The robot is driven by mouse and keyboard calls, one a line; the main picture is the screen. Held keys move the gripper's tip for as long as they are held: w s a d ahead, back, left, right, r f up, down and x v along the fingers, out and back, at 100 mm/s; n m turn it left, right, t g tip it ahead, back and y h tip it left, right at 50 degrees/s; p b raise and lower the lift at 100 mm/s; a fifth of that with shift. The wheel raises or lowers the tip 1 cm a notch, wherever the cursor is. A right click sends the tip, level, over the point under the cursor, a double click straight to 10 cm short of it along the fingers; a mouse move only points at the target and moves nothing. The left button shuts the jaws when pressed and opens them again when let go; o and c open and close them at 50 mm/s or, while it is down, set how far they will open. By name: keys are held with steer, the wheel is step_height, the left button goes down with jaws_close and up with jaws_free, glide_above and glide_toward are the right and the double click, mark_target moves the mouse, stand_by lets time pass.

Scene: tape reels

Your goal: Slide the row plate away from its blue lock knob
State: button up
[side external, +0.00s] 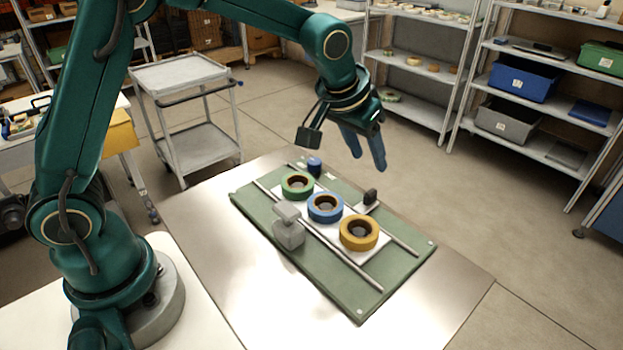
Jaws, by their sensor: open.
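The row plate (378,249) is a pale flat plate between two metal rails on a green board (350,304). It carries a green tape reel (285,187), a blue one (313,209) and a yellow one (346,236) in a row. The blue lock knob (315,166) stands at the board's far end, close to the green reel's end of the plate. A small dark upright block (370,196) sits on a pale tab at the plate's right side. My gripper (366,162) is open and empty, pointing down above the board's far right side, apart from everything.
A grey block-shaped piece (288,230) stands by the left rail (336,255). The right rail (400,240) runs along the other side. The metal table (205,240) is clear around the board. A trolley (180,75) and shelves stand beyond it.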

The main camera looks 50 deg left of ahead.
mark_target(372, 192)
steer(key=f, duration=0.2)
steer(key=f+g, duration=0.1)
steer(key=f, duration=0.1)
steer(key=shift+s+d, duration=0.1)
steer(key=shift+d, duration=0.2)
steer(key=shift+x, duration=2.15)
jaws_close()
steer(key=shift+d, duration=0.1)
